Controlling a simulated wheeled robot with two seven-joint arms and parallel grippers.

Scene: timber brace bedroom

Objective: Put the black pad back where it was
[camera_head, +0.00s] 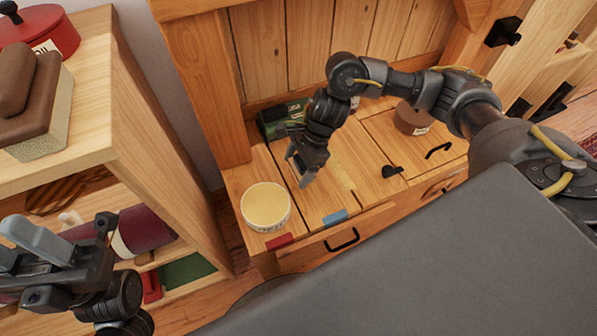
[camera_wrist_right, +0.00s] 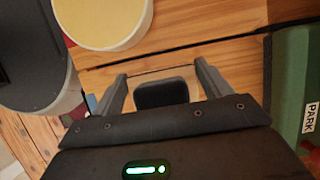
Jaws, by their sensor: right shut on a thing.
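The black pad (camera_wrist_right: 162,93) is a small dark rounded block between the fingers of my right gripper (camera_wrist_right: 163,85) in the right wrist view. My right gripper (camera_head: 303,172) is shut on it, over the wooden bench top (camera_head: 325,195) in the head view. There the pad itself is hidden or too dark to pick out. I cannot tell whether the pad touches the wood. My left gripper (camera_head: 65,255) is at the lower left of the head view, in front of the shelf; its opening is unclear.
A round tub with a yellow top (camera_head: 266,206) stands left of my right gripper. A green item (camera_head: 278,120) lies behind it, and a brown round container (camera_head: 411,118) stands to the right. Red (camera_head: 280,241) and blue (camera_head: 335,217) patches mark the bench's front edge. A wooden shelf (camera_head: 140,130) stands left.

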